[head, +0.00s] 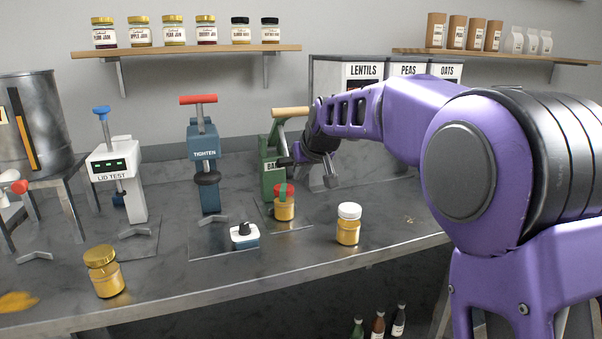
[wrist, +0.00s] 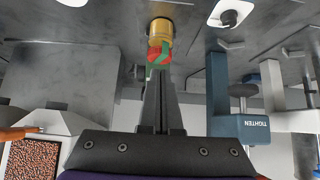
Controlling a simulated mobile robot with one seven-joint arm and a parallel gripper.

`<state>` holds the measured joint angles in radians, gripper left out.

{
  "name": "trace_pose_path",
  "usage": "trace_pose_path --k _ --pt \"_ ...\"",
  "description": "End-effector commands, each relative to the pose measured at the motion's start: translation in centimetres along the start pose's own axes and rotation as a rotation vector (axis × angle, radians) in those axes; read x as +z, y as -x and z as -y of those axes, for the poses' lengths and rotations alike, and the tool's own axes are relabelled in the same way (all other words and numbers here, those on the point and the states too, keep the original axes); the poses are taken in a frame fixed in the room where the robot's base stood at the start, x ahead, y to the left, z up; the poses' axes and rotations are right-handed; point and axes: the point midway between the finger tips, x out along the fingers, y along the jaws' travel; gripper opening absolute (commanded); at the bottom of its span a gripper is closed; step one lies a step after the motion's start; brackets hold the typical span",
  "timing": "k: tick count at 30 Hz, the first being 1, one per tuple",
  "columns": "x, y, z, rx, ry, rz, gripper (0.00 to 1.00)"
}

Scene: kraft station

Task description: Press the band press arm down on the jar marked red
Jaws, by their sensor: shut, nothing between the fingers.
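The green band press (head: 271,178) stands near the back of the bench, with a light wooden handle (head: 290,112) high on its arm. A golden jar with a red top (head: 284,209) stands upright on its base plate, and a green press part overlaps its top. The jar also shows at the top middle of the wrist view (wrist: 160,33). My gripper (head: 284,162) is shut and empty, beside the press body, above the jar and below the handle. In the wrist view my dark fingers (wrist: 160,75) lie together, pointing towards the jar. Their contact with the press cannot be told.
A white-lidded jar (head: 348,225) stands right of the press, and a gold-lidded jar (head: 104,272) at the front left. The blue TIGHTEN station (head: 204,165), a small black-knobbed box (head: 244,235) and the LID TEST station (head: 118,165) stand left. Bins (head: 362,70) stand behind my arm.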

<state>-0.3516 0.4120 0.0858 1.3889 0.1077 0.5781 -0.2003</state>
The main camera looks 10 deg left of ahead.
Motion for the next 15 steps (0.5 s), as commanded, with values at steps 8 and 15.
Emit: trace_pose_path --k 8,15 --pt "-1.6 1.9 -0.1 0.001 -0.001 -0.002 0.00" --pt "-3.1 6.2 -0.2 0.003 -0.001 -0.005 0.00"
